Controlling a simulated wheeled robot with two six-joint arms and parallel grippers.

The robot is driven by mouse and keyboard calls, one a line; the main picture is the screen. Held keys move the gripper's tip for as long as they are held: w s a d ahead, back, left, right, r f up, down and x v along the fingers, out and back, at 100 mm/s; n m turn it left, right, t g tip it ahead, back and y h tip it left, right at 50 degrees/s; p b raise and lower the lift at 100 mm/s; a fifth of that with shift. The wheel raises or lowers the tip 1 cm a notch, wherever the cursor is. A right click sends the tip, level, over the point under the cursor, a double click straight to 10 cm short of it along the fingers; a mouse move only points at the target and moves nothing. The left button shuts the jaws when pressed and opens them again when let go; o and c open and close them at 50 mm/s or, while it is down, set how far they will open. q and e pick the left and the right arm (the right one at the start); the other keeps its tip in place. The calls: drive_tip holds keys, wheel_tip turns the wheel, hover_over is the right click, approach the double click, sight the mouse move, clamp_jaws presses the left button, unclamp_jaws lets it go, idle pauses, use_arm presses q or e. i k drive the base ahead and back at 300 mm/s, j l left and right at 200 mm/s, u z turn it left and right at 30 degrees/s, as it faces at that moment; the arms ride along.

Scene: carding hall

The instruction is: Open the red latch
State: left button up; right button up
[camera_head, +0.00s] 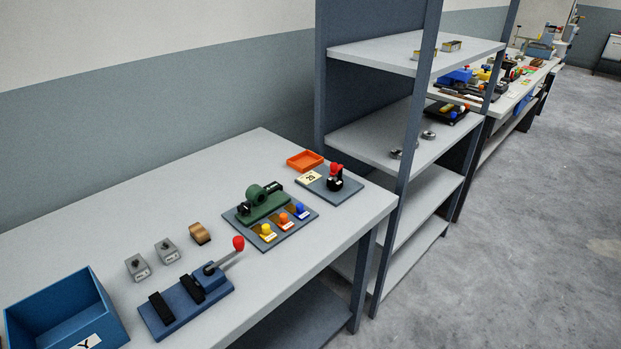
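Two things with red parts stand on the grey table (130,225); I cannot tell for sure which is the red latch. One is a small black device with a red top (336,170), on a grey plate (349,194) with a pale number card (310,178) at the table's far right end. The other is a lever with a red knob (238,243), tilted up to the right from a blue base (178,306) with black blocks near the front. Neither of my grippers is in view.
An orange tray (305,160) lies behind the plate. A green device (263,203) and several coloured knobs share a board. A blue bin (60,310) is at front left. A grey shelf rack (385,140) stands beyond the table; open floor (520,220) lies right.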

sight(335, 168)
drive_tip(key=i+l, duration=0.35)
drive_tip(key=l, duration=0.15)
drive_tip(key=i+l, duration=0.35)
drive_tip(key=l, duration=0.2)
drive_tip(key=i+l, duration=0.35)
drive_tip(key=l, duration=0.15)
drive_tip(key=i+l, duration=0.35)
drive_tip(key=l, duration=0.2)
